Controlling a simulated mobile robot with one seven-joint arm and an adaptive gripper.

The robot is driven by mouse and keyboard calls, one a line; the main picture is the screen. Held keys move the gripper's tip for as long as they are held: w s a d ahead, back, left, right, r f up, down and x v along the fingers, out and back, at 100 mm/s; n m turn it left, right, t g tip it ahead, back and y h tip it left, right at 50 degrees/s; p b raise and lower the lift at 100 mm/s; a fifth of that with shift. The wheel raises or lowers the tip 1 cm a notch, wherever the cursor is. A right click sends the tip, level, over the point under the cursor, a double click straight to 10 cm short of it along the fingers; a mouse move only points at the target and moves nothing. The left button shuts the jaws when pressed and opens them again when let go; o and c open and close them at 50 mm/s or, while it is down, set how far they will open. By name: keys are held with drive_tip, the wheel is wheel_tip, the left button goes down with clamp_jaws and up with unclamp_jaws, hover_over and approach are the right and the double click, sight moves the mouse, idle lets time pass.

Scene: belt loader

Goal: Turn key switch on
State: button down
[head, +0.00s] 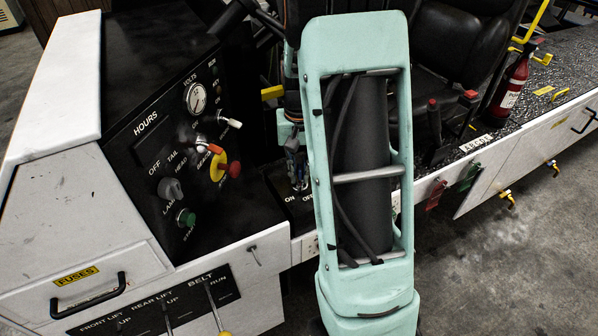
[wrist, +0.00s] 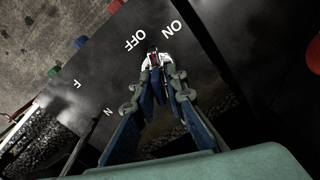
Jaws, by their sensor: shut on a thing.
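The key switch (wrist: 153,59) is a small pale metal piece with a reddish middle on a black panel (wrist: 92,88), beside the white ON and OFF labels in the wrist view. My gripper (wrist: 158,78) is shut on it, with a finger on each side. In the head view my gripper (head: 297,178) points down at the same black panel (head: 279,183), just above the ON and OFF labels. There the key switch is hidden behind the fingers. The fingers cover part of the key, so I cannot tell which way it is turned.
A black dashboard (head: 150,143) with a volts gauge (head: 196,98), a red knob on yellow (head: 217,166) and a green start button (head: 186,217) stands to the left. A black seat (head: 455,45), red-tipped levers (head: 434,115) and a fire extinguisher (head: 509,88) are right of my arm.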

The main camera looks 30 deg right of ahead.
drive_tip(key=shift+m+p, duration=0.4)
drive_tip(key=shift+m, duration=1.6)
drive_tip(key=shift+d+m+p, duration=0.1)
drive_tip(key=shift+m+p, duration=0.2)
drive_tip(key=shift+m, duration=1.5)
drive_tip(key=c, duration=2)
unclamp_jaws()
drive_tip(key=shift+s, duration=0.1)
drive_tip(key=shift+o, duration=0.2)
wheel_tip(320, 180, up, 12)
drive_tip(key=shift+r, duration=0.1)
